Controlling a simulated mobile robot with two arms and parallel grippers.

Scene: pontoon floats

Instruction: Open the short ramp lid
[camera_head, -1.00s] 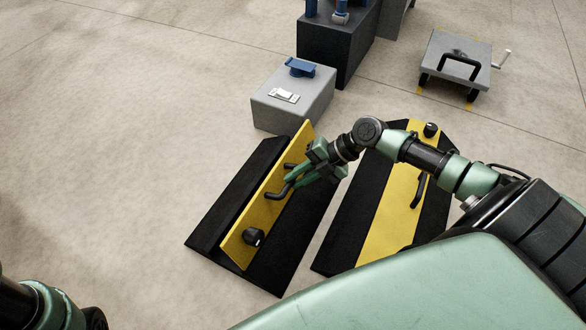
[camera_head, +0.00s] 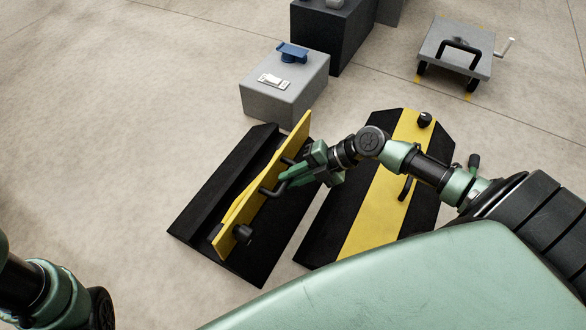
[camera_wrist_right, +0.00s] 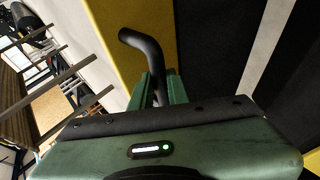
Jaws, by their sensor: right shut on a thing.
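The yellow lid (camera_head: 245,205) of the left black ramp (camera_head: 205,185) is swung up on edge and stands steeply tilted above the ramp body. It carries a black bar handle (camera_head: 268,191) and a black knob (camera_head: 242,234). My right gripper (camera_head: 287,179) is shut on the handle, on the lid's right side. In the right wrist view the handle (camera_wrist_right: 143,45) runs down between my fingers (camera_wrist_right: 161,88), with the yellow lid (camera_wrist_right: 112,30) behind it. Part of my left arm shows at the lower left, but its gripper is out of view.
A second black ramp (camera_head: 330,215) with a flat yellow lid (camera_head: 375,210) lies just to the right, under my right arm. A grey box (camera_head: 285,95) stands close behind the left ramp. A grey wheeled cart (camera_head: 455,50) is at the back right. The floor at left is clear.

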